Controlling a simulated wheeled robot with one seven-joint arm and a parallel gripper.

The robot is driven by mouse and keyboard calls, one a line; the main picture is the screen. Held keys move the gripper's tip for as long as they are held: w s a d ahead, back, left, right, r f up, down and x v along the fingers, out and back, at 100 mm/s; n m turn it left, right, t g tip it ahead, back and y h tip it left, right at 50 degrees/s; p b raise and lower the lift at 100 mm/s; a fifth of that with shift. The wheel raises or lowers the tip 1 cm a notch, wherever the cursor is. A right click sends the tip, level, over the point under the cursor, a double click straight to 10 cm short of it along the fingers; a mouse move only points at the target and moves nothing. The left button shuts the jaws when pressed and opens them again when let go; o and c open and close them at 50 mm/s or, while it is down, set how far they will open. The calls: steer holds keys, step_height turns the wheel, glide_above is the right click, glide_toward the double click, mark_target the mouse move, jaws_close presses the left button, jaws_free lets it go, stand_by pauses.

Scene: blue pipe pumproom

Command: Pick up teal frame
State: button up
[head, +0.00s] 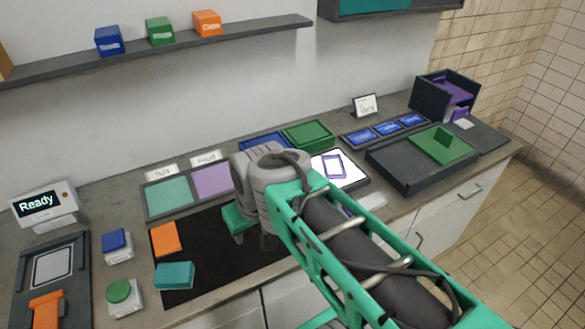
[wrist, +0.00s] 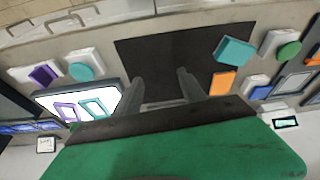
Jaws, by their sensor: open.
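The teal frame (wrist: 84,103) is a thin rectangular outline lying on a bright white panel (wrist: 107,91) at the left of the wrist view, beside a purple frame (wrist: 66,112). In the head view the white panel (head: 355,176) and the purple frame (head: 332,166) show, but the teal frame is not visible there; my arm covers part of that panel. My gripper (wrist: 163,84) is open, its two grey fingers apart with nothing between them. It is over the black mat (wrist: 160,52), apart from the teal frame. In the head view my arm largely hides the fingers.
A teal block (head: 174,276) and an orange piece (head: 166,239) lie on the mat's left part. A tray with teal and purple panels (head: 190,190) is behind it. A dark tray with a green piece (head: 443,145) stands at right. A shelf (head: 160,48) hangs above.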

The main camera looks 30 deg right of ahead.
steer(key=shift+o, duration=1.4)
steer(key=w+d+b, duration=0.1)
steer(key=w+d, duration=0.7)
steer(key=d, duration=0.1)
steer(key=shift+w+d+f+m, duration=0.2)
steer(key=shift+w+f+m, duration=0.1)
steer(key=shift+m, duration=0.1)
steer(key=shift+o, duration=0.9)
steer(key=w+d+f, duration=0.1)
steer(key=w+d, duration=0.2)
steer(key=d, duration=0.3)
steer(key=shift+w+d+b, duration=0.2)
steer(key=shift+d+b, duration=0.05)
steer(key=shift+b, duration=0.2)
steer(key=o, duration=0.4)
steer(key=shift+t, duration=0.4)
steer(key=w+d+f, duration=0.1)
steer(key=d, duration=0.2)
steer(key=w+d+f, duration=0.1)
steer(key=d, duration=0.3)
steer(key=d+f, duration=0.1)
steer(key=d, duration=0.2)
steer(key=shift+w+d+f, duration=0.1)
steer(key=shift+w+d, duration=0.25)
steer(key=shift+w, duration=0.05)
steer(key=x, duration=0.3)
steer(key=p+x, duration=0.1)
steer(key=x, duration=0.3)
steer(key=shift+w+a, duration=0.2)
steer(key=shift+w, duration=0.1)
